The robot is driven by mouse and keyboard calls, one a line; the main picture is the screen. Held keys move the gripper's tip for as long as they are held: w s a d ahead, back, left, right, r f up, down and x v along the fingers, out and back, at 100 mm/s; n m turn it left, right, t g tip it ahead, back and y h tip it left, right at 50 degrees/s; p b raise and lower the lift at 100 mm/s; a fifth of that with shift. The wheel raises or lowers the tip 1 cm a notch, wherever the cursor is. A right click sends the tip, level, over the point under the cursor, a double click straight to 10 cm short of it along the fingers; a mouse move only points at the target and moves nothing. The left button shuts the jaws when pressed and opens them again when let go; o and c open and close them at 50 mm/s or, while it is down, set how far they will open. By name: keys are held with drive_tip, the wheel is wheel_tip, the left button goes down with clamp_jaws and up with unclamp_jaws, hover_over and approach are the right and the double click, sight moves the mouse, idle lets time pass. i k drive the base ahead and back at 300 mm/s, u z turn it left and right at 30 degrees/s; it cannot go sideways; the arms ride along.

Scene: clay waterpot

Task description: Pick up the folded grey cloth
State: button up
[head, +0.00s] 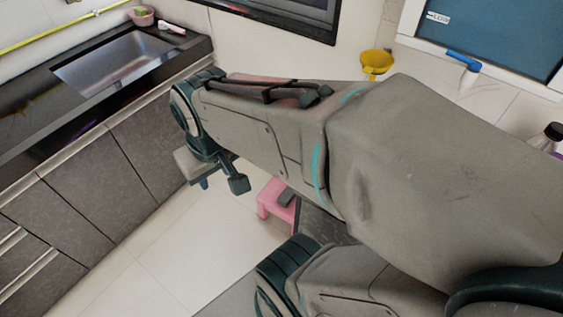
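A small dark grey piece (286,198) lies on a pink stool (270,201) on the floor, below my arm in the head view. It may be the folded grey cloth, but it is too small and too covered by my arm to be sure. My arm crosses the middle of the view and hides part of the stool. My gripper (212,177) hangs at the arm's far end, left of the stool and apart from it in the picture. Its fingers are not clear, so I cannot tell whether it is open or holds anything.
A dark counter with a sink (115,62) and grey cabinets (120,170) runs along the left. A pink bowl (141,16) stands at its back. A yellow scoop-like item (377,62) and a blue-and-white item (466,70) are behind my arm. The tiled floor (165,255) at lower left is clear.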

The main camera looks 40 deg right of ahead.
sight(287, 195)
drive_tip(key=z, duration=0.2)
drive_tip(key=k, duration=0.55)
drive_tip(key=z, duration=0.85)
